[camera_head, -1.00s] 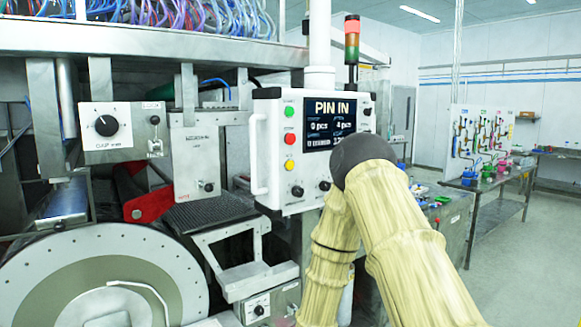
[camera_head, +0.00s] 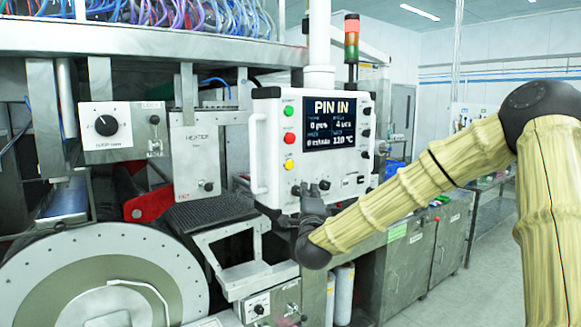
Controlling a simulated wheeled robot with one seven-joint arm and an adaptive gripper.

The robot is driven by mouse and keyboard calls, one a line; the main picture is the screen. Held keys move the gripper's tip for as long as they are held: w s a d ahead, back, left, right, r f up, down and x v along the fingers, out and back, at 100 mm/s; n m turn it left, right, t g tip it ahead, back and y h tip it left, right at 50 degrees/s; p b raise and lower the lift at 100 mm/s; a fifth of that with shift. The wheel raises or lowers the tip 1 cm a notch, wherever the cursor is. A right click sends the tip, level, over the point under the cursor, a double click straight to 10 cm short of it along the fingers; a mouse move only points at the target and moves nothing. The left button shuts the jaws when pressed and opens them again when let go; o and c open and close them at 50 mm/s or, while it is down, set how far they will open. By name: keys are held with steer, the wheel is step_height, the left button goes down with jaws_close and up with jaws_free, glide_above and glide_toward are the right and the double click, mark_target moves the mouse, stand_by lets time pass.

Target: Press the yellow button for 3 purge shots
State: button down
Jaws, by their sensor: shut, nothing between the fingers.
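The yellow button (camera_head: 289,165) is on the left side of a white control panel (camera_head: 345,190), below a green button (camera_head: 288,111) and a red button (camera_head: 289,138).
A white handle (camera_head: 258,155) runs down the panel's left side. A large round drum (camera_head: 60,275) stands at lower left, and a metal bracket (camera_head: 235,255) juts out below the panel. Grey cabinets (camera_head: 400,265) stand to the right, with open floor beyond.

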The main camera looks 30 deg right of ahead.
mark_target(289, 164)
steer(key=r+m, duration=0.1)
steer(key=s+d+r+h, duration=0.1)
steer(key=r, duration=0.1)
steer(key=d+r+m+h, duration=0.1)
steer(key=shift+s+d+r+m, duration=0.15)
steer(key=shift+d+r+m, duration=0.1)
steer(key=shift+m, duration=0.05)
steer(key=shift+w+a+p, duration=0.2)
steer(key=shift+w+p, duration=0.1)
steer(key=shift+w, duration=1.9)
steer(key=shift+w+a+p, duration=0.15)
steer(key=shift+w+p, duration=0.1)
steer(key=shift+w, duration=1.95)
steer(key=shift+w+f+b, duration=0.1)
steer(key=shift+w+b, duration=0.2)
steer(key=shift+b, duration=0.2)
